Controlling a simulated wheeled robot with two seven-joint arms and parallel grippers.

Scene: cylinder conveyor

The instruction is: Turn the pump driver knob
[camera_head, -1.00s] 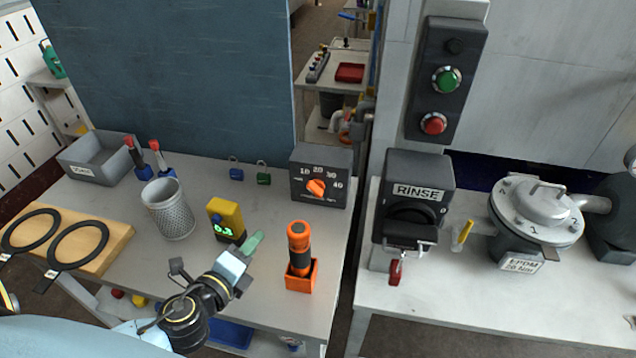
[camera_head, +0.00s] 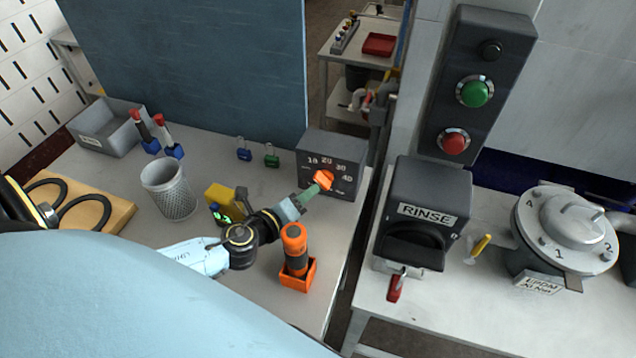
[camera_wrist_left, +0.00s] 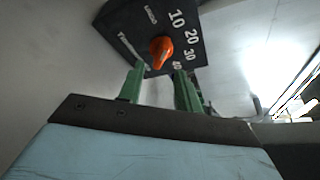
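The dark control box (camera_head: 343,148) has a dial numbered 10 to 40 and an orange knob (camera_head: 323,180) on its front. The knob also shows in the left wrist view (camera_wrist_left: 161,52), just beyond the fingertips and lined up with the gap between them. My left gripper (camera_head: 311,195) reaches toward the knob from the lower left. Its green fingers (camera_wrist_left: 160,70) are apart with nothing held between them. Whether they touch the knob I cannot tell. My right gripper is not in view.
An orange holder with a cylindrical tool (camera_head: 295,250) stands close below my left gripper. A yellow device (camera_head: 222,200) is partly hidden behind my arm. A mesh cup (camera_head: 170,190) stands to the left. The RINSE box (camera_head: 428,190) stands on the right bench.

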